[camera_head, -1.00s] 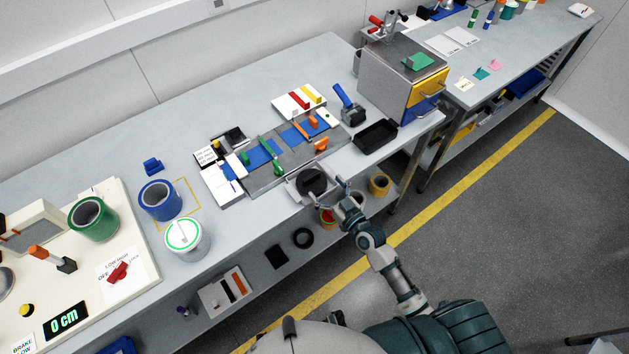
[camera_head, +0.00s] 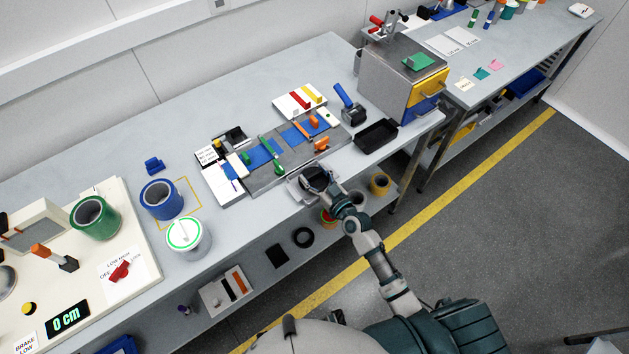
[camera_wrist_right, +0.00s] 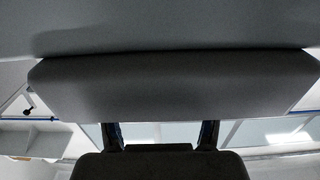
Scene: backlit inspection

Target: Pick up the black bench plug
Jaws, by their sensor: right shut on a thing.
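The black bench plug (camera_head: 313,176) sits in a light square metal fitting (camera_head: 297,193) at the front edge of the workbench in the head view. My right gripper (camera_head: 321,182) reaches it from the front right and is shut on it. My fingers and hand hide part of the plug. The right wrist view is filled mostly by dark grey close-up surfaces, and I cannot tell there which part is the plug. My left gripper is not in view.
A tool board (camera_head: 284,168) with blue, green and orange parts lies just behind the fitting. A black tray (camera_head: 376,137) is to the right. A lower shelf is below.

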